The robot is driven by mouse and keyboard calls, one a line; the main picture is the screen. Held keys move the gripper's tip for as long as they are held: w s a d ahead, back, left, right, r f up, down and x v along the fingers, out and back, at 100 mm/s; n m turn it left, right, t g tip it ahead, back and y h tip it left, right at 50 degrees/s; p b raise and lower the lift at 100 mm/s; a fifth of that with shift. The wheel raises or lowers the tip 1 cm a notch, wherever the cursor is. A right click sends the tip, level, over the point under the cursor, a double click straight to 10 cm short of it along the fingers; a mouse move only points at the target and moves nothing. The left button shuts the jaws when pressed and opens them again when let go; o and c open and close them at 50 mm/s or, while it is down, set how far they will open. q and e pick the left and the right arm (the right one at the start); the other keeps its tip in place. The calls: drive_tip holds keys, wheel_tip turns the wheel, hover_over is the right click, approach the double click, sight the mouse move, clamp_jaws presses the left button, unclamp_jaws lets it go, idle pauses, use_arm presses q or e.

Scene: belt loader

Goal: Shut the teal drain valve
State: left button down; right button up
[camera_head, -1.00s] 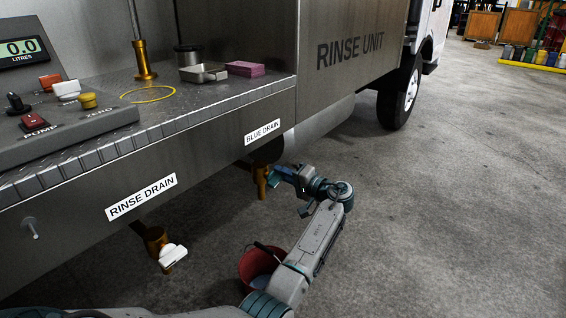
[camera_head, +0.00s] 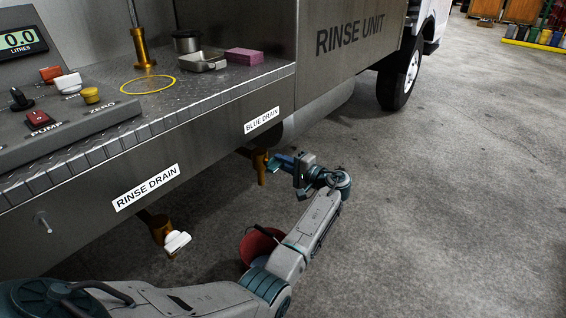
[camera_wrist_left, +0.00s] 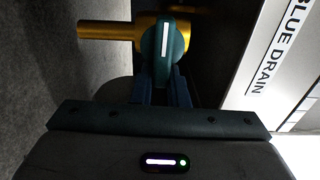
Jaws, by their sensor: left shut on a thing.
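The teal drain valve shows best in the left wrist view, where its teal handle (camera_wrist_left: 164,62) with a white stripe sits on a brass drain pipe (camera_wrist_left: 105,30). The handle's long side lies across the pipe. My left gripper (camera_wrist_left: 163,88) is shut on the handle. In the head view the brass drain (camera_head: 261,168) hangs under the BLUE DRAIN label (camera_head: 262,121), and my left gripper (camera_head: 279,163) reaches it from the right. The handle is small and mostly covered by the fingers there. My right gripper is not in view.
A second brass drain (camera_head: 160,230) with a white handle (camera_head: 177,242) hangs under the RINSE DRAIN label (camera_head: 146,187). A red bucket (camera_head: 257,247) stands on the floor behind my left arm. The steel counter edge runs above the drains. The floor to the right is clear.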

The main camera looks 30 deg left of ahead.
use_arm(q)
drive_tip(key=c, duration=1.4)
unclamp_jaws()
drive_tip(key=shift+s+f, duration=0.2)
drive_tip(key=shift+f, duration=0.15)
drive_tip(key=shift+c, duration=0.2)
drive_tip(key=shift+s+a+r, duration=0.1)
drive_tip(key=shift+r, duration=0.1)
drive_tip(key=shift+d, duration=0.45)
drive_tip(key=d, duration=1)
drive_tip(key=shift+s+p, duration=0.4)
